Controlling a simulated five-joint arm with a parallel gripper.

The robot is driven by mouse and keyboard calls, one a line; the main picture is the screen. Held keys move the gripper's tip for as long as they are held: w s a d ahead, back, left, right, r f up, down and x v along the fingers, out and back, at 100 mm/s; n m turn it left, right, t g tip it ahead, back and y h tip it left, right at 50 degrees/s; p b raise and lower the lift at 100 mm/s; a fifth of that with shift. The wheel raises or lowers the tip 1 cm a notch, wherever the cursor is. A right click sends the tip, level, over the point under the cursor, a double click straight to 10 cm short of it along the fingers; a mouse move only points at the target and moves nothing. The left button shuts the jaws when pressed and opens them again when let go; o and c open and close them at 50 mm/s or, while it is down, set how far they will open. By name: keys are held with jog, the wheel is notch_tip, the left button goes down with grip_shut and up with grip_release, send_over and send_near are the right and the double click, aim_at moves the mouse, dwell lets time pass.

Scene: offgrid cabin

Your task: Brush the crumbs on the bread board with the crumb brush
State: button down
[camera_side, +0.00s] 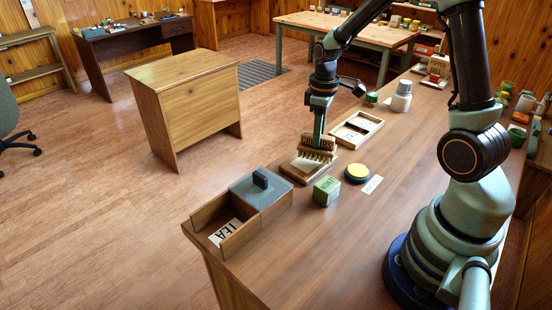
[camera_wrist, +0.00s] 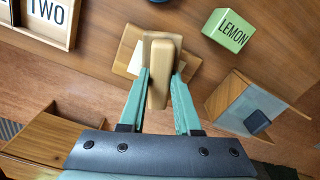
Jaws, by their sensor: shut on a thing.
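My gripper (camera_side: 319,140) is shut on the crumb brush (camera_side: 314,155), a pale wooden brush with a row of bristles hanging downward. In the wrist view, the green fingers of my gripper (camera_wrist: 161,80) clasp the sides of the brush's long wooden back (camera_wrist: 162,60). The bread board (camera_side: 296,172), a small wooden board, lies on the table right under the brush; its edge also shows in the wrist view (camera_wrist: 127,45). The bristles are at or just above the board; I cannot tell if they touch. A pale patch shows beside the brush, but crumbs cannot be made out.
The green LEMON box (camera_side: 326,191) and a yellow-topped round tin (camera_side: 356,172) stand right of the board. A tea box (camera_side: 236,225) with a grey lid is at the front left. A card tray (camera_side: 374,121) lies behind. Open tabletop lies toward my base.

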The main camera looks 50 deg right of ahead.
jog(key=shift+w+f, duration=0.25)
jog(key=shift+f, duration=1)
jog(key=shift+w, duration=3.35)
jog(key=shift+s, duration=3.6)
jog(key=shift+w+a, duration=0.1)
jog(key=shift+a, duration=0.1)
jog(key=shift+w+f, duration=0.1)
jog(key=shift+w, duration=3.4)
jog(key=shift+s, duration=3.55)
jog(key=shift+r, duration=4.15)
